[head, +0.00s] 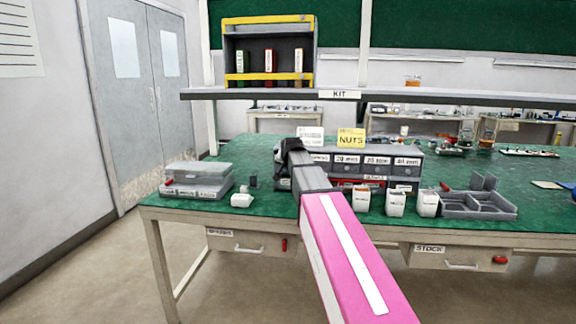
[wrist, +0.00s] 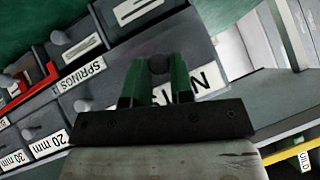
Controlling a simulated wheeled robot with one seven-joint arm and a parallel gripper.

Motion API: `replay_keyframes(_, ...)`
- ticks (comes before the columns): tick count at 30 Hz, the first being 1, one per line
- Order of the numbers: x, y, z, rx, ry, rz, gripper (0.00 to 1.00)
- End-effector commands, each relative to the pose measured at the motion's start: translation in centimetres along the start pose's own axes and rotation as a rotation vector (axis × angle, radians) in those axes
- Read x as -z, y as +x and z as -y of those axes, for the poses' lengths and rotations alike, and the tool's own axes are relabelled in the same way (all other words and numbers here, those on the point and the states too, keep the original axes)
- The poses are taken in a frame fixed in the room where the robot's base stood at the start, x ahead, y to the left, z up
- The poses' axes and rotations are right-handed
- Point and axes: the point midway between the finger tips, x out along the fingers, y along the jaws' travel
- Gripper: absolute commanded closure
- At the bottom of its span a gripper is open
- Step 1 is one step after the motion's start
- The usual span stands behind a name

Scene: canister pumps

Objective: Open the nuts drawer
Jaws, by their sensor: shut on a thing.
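The nuts drawer (wrist: 205,52) shows in the wrist view as a grey front whose label, partly hidden by a finger, starts with N. My gripper (wrist: 159,80) has its green fingers on both sides of the drawer's round dark knob (wrist: 158,63) and is shut on it. In the head view my gripper (head: 290,160) is at the left end of the grey drawer cabinet (head: 372,160), and my arm hides that drawer. A yellow NUTS card (head: 350,138) stands on top of the cabinet. I cannot tell whether the drawer sticks out.
The springs drawer (wrist: 83,75) is beside it, with a red bar (wrist: 30,92) nearby. White bins (head: 396,202) stand before the cabinet on the green bench (head: 290,222). A grey tray (head: 478,205) is at right, clear-lidded boxes (head: 197,180) at left.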

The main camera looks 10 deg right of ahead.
Motion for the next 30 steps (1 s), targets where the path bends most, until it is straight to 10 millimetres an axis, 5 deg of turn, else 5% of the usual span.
replay_keyframes(7,-5.1,-5.0,-0.1,0.002,-0.002,0.001,1.0)
replay_keyframes(18,-5.6,-5.7,0.0,0.0,0.001,0.001,1.0)
replay_keyframes(19,-5.6,-5.7,0.0,0.0,0.001,0.001,0.75)
replay_keyframes(21,-5.6,-5.7,0.0,0.0,0.001,0.001,0.52)
replay_keyframes(30,-5.6,-5.7,0.0,0.0,0.0,0.0,0.52)
